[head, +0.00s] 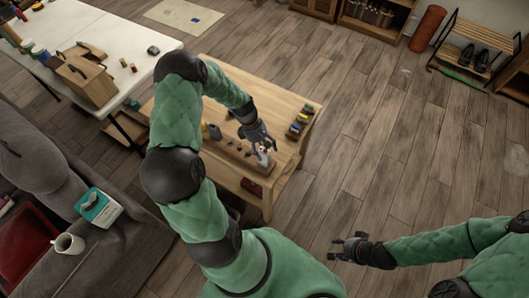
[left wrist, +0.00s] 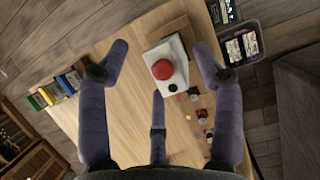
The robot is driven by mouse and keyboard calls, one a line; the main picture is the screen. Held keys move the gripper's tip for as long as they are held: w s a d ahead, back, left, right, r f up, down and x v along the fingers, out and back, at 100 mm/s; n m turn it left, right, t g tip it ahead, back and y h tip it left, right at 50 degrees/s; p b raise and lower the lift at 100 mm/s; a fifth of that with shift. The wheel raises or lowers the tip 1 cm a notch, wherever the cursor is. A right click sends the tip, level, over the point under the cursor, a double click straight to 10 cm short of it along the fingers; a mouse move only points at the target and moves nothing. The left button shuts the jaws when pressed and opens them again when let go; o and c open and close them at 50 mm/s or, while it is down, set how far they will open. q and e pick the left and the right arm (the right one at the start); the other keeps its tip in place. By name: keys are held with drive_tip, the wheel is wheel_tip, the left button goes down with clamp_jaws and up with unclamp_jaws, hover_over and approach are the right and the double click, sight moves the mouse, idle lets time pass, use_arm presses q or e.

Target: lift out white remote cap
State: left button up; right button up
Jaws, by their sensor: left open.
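A white block with a round red button and a small black dot, which looks like the white remote (left wrist: 179,61), sits on a brown wooden piece (left wrist: 190,34) on the low table. I cannot make out a separate cap. In the head view its white side (head: 264,159) shows just below my left gripper (head: 262,146). My left gripper is open over it. In the left wrist view its purple fingers stand to both sides and below the block, with nothing between them. My right gripper (head: 340,248) is open and empty over the floor at the lower right, far from the table.
The low wooden table (head: 225,75) carries a row of coloured items (head: 299,121) at its right edge and several small pieces (left wrist: 201,117) beside the block. A dark bin (left wrist: 241,42) stands past the table edge.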

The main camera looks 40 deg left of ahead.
use_arm(q)
drive_tip(key=shift+d+f, duration=0.1)
drive_tip(key=shift+f, duration=0.05)
drive_tip(key=shift+c, duration=0.3)
drive_tip(key=c, duration=1)
